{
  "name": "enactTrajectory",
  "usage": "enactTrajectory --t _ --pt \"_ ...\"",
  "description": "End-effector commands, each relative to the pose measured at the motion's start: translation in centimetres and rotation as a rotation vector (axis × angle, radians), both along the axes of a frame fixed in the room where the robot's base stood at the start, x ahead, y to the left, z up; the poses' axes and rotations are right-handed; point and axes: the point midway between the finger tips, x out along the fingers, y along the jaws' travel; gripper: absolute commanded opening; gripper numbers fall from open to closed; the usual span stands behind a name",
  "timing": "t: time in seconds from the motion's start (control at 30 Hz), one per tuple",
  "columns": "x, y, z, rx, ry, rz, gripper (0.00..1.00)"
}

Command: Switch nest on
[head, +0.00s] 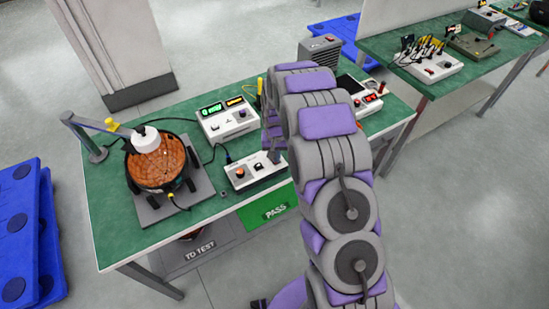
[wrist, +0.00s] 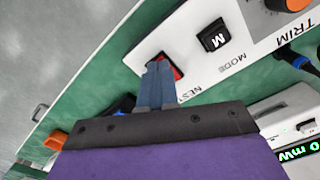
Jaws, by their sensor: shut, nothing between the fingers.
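The nest switch (wrist: 178,70) is a red rocker in a black frame, labelled NEST, on a white control box (wrist: 190,60). My gripper (wrist: 160,68) is shut and empty, with its blue-grey fingertips over the rocker. They hide much of it, so I cannot tell whether they press it or which way it is tipped. In the head view the control box (head: 238,182) stands near the front edge of the green bench, and my gripper reaches down at its right end, mostly hidden by my arm.
A black MODE switch (wrist: 213,37) and orange TRIM knob (wrist: 283,4) share the box. Behind it stands a meter with green and orange displays (head: 228,118). To the left is a round brown-topped fixture (head: 156,163) under a lamp-like arm. Cables cross the green bench (head: 108,220).

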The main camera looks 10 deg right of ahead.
Motion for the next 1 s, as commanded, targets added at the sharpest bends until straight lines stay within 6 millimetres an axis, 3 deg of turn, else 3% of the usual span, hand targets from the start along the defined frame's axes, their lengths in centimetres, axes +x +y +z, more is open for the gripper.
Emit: enactTrajectory --t 0.27,1.0 --pt "0.0 0.0 0.2 0.000 -0.001 0.000 0.00" --pt "0.1 0.0 5.4 0.000 -0.001 0.000 0.00"
